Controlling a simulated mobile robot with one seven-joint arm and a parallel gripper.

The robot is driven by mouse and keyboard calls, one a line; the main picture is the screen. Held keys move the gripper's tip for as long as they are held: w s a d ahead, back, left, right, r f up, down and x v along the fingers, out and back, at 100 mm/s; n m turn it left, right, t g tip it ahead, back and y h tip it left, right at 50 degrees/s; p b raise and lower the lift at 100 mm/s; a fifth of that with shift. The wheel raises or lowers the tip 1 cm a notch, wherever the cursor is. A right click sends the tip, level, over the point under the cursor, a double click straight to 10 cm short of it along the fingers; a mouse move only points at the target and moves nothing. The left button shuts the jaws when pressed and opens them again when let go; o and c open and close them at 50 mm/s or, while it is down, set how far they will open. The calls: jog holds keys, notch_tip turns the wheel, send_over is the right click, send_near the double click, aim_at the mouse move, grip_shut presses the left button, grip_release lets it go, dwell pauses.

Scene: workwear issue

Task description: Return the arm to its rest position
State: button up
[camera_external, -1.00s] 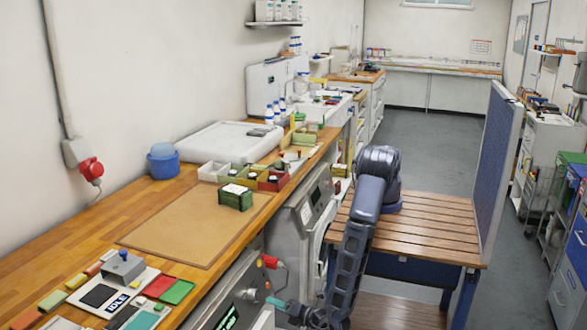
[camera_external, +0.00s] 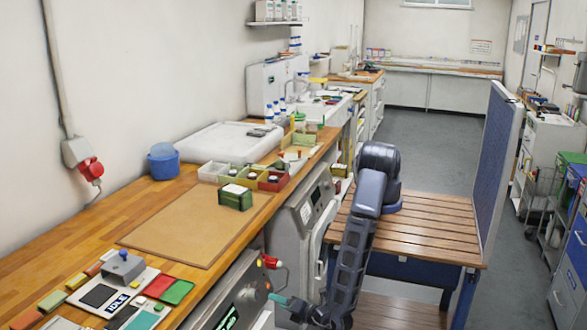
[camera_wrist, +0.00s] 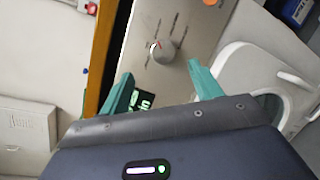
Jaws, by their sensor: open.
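My arm stands on the slatted wooden bench and is bent down toward the machine fronts under the worktop. My gripper (camera_external: 279,300) is at the lower middle of the external view, close to a grey machine front. In the wrist view my gripper (camera_wrist: 158,82) shows two teal fingers spread apart with nothing between them. Beyond the fingers are a machine panel (camera_wrist: 190,30) with a round knob (camera_wrist: 164,51) and a lit green display (camera_wrist: 146,101), partly covered by the left finger. I cannot tell the exact gap to the panel.
A wooden worktop (camera_external: 60,235) runs along the left wall, with a brown mat (camera_external: 190,228), a green box (camera_external: 236,197) and a small control panel (camera_external: 110,290). A blue partition (camera_external: 497,165) stands right of the slatted bench (camera_external: 430,235). Floor beyond the bench is clear.

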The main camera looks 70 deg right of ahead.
jog(key=w+d+r+m+g+h, duration=0.4)
jog(key=w+d+r+m+g, duration=0.2)
jog(key=w+d+r, duration=0.85)
jog(key=w+d+r+m+g, duration=0.3)
jog(key=w+d+r, duration=0.2)
jog(key=d+r, duration=0.4)
jog(key=w+d+r+m+g, duration=0.2)
jog(key=w+d+r+g, duration=0.15)
jog(key=d+r, duration=0.55)
jog(key=s+d+r+m+g+y, duration=0.1)
jog(key=s+d+r+m, duration=0.15)
jog(key=d, duration=0.55)
jog(key=s+d+r+m+y, duration=0.1)
jog(key=d+r+y, duration=0.15)
jog(key=d, duration=0.55)
jog(key=s+d+r+m+g+y, duration=0.15)
jog(key=d+r, duration=0.25)
jog(key=d, duration=0.4)
jog(key=s+d+r+m+t+y, duration=0.3)
jog(key=s+d+m, duration=0.3)
jog(key=s+d, duration=0.6)
jog(key=s, duration=0.3)
jog(key=shift+s+d+r, duration=0.15)
jog(key=shift+s+d, duration=0.15)
